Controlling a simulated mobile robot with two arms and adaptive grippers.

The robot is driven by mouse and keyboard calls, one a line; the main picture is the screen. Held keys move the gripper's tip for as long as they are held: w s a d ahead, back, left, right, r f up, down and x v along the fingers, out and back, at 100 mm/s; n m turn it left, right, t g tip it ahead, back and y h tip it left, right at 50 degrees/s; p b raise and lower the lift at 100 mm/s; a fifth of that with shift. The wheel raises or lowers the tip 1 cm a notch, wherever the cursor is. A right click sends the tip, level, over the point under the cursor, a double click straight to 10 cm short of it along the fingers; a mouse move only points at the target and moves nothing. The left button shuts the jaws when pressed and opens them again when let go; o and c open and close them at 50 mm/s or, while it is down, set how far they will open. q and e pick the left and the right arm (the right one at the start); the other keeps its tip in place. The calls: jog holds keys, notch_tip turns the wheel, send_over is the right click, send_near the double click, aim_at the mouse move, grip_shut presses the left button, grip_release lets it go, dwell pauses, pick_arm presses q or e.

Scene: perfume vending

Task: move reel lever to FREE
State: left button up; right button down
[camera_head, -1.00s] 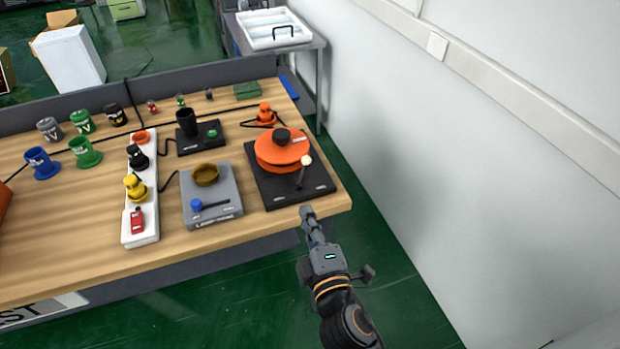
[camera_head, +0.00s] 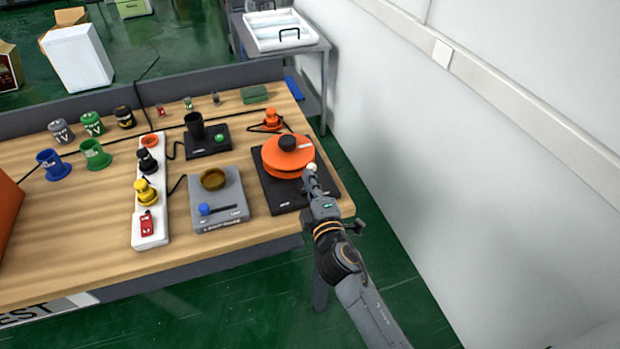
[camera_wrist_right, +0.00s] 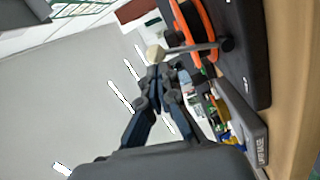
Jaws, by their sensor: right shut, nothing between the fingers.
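The orange reel (camera_head: 288,157) with a black knob sits on a dark base plate (camera_head: 282,196) at the right end of the bench. Its lever has a pale round knob (camera_head: 311,168) at the reel's front right, also in the right wrist view (camera_wrist_right: 155,55), where its thin lever rod (camera_wrist_right: 190,47) runs to the reel (camera_wrist_right: 203,35). My right gripper (camera_head: 313,180) is shut and empty, its fingertips at the lever knob; in the wrist view the fingertips (camera_wrist_right: 160,75) are just by the knob. Contact is unclear. Lever markings are not readable. My left gripper is out of view.
Left of the reel, a grey box (camera_head: 217,212) carries a brass ring and a blue-knobbed lever. A white strip (camera_head: 151,222) holds coloured knobs. An orange cone-like piece (camera_head: 271,119) stands behind the reel. A white wall (camera_head: 450,180) bounds the right side.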

jog(key=shift+w+d+f+m, duration=0.1)
jog(key=shift+w+d+m, duration=0.15)
jog(key=shift+d+m, duration=0.2)
jog(key=shift+w+d+m, duration=0.2)
jog(key=shift+d+m, duration=0.25)
